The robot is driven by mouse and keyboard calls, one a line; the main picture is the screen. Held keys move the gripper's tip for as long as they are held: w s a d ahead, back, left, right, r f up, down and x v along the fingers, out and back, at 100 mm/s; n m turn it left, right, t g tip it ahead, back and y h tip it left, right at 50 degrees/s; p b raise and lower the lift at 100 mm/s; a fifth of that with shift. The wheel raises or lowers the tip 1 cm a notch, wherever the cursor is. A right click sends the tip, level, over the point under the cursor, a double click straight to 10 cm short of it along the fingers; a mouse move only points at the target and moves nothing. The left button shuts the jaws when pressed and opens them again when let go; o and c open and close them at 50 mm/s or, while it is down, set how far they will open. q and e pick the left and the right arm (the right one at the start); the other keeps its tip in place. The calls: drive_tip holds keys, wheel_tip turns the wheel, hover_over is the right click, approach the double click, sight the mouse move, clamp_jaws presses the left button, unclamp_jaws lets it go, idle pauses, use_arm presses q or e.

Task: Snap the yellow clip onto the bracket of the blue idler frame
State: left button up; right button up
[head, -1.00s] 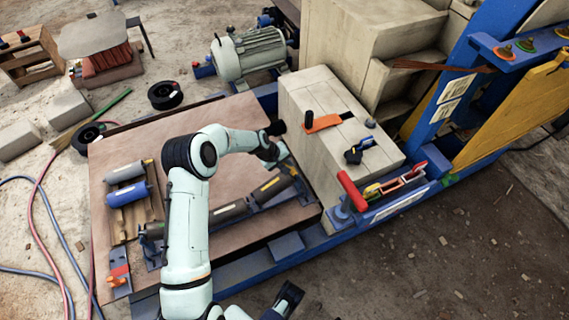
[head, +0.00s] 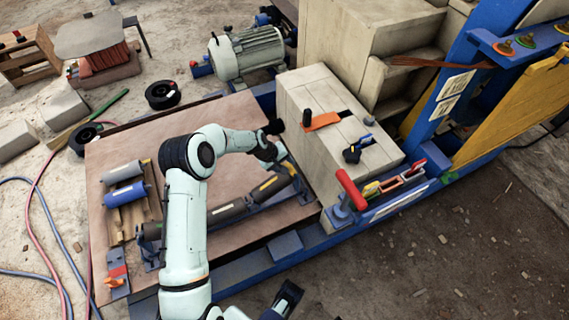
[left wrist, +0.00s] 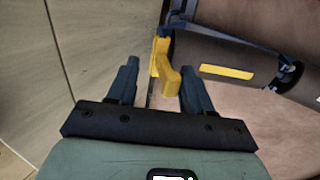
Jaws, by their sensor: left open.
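The blue idler frame (head: 225,231) lies on the brown board and carries dark grey rollers (head: 232,209). The left wrist view shows one roller (left wrist: 225,60) with a yellow label, beside a blue part of the frame (left wrist: 183,8). The yellow clip (left wrist: 166,68) is at that roller's near end, by the bracket; whether it is seated I cannot tell. My left gripper (left wrist: 158,68) is open, with the clip's lower part between its fingers and gaps on both sides. In the head view, my left gripper (head: 282,155) is small and partly hidden. My right gripper (head: 289,294) shows at the bottom edge, jaws unclear.
A beige block (head: 340,135) stands close right of my left gripper, with an orange-handled tool (head: 322,121) on top. A red-handled clamp (head: 352,190) stands on the blue rail. A blue roller (head: 127,194) lies on the board's left. The board's upper left is bare.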

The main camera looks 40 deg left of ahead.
use_arm(q)
drive_tip(key=p+v, duration=0.2)
drive_tip(key=v, duration=1.1)
drive_tip(key=shift+w, duration=0.15)
use_arm(e)
drive_tip(key=s+r, duration=0.1)
drive_tip(key=s+a+r, duration=0.1)
drive_tip(key=shift+r+g, duration=0.3)
